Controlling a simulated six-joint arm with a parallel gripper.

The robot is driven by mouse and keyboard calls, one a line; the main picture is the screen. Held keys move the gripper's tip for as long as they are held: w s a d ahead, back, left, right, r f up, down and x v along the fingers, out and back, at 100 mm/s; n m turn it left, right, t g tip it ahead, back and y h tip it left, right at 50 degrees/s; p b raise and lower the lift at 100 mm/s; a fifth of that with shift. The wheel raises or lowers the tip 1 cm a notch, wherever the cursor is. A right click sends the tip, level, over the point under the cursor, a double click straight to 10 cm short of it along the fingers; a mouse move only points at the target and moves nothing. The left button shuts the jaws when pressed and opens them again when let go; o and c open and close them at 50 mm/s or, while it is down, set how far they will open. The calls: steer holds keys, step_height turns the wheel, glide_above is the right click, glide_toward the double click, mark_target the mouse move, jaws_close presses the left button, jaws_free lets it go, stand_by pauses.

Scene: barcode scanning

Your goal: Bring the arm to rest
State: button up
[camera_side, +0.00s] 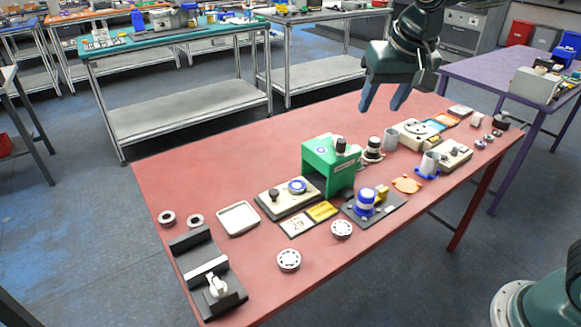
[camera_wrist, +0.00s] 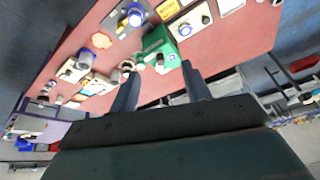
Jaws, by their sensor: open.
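My gripper (camera_side: 384,98) hangs in the air above the back edge of the red table (camera_side: 275,140) in the side view. Its two blue fingers point down and stand apart, with nothing between them. In the wrist view my gripper (camera_wrist: 162,88) shows its two fingers spread, with the table beyond them and no object held. The fingers are clear of everything on the table.
A green box-shaped device (camera_side: 318,160) stands mid-table. A black fixture (camera_side: 207,275) is at the near left, beside a white tray (camera_side: 238,218). Several small parts lie around. A purple table (camera_side: 490,72) stands at right. The table's back left is bare.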

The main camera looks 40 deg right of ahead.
steer(key=s+d+f+n, duration=0.1)
steer(key=s+d+n, duration=0.1)
steer(key=s, duration=0.8)
steer(key=s+d+f+n+t+y, duration=0.1)
steer(key=s+d+n, duration=0.1)
steer(key=s, duration=0.9)
steer(key=shift+s+d+f, duration=0.15)
steer(key=shift+d+f, duration=0.05)
steer(key=shift+f, duration=0.1)
